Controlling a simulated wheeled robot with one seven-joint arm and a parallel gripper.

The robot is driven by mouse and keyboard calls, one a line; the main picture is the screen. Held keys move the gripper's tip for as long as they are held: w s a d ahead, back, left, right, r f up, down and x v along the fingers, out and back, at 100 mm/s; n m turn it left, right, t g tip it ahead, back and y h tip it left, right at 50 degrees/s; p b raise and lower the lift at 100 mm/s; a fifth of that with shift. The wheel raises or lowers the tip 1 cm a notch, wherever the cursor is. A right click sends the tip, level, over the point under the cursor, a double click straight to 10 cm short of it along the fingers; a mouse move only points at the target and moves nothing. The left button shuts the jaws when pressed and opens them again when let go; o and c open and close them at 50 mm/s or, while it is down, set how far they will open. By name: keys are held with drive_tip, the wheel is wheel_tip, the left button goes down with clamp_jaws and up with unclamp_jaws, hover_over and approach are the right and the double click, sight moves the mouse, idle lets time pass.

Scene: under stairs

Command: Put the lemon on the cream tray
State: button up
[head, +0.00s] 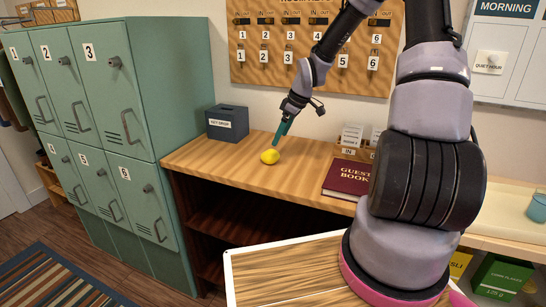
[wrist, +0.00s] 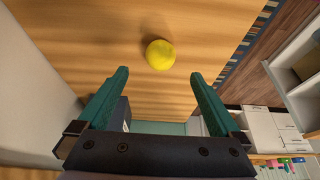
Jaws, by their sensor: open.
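A dark key drop box (head: 227,123) stands at the counter's back left. A red guest book (head: 347,178) and a small card rack (head: 350,150) are to the right. Green lockers (head: 125,90) adjoin the counter's left end. The counter around the lemon is clear.

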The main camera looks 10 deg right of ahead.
sight(273, 150)
drive_tip(key=x, duration=0.4)
drive_tip(key=shift+f, duration=0.1)
drive_tip(key=x, duration=0.5)
drive_tip(key=shift+a+f, duration=0.1)
drive_tip(key=shift+a, duration=0.1)
clamp_jaws()
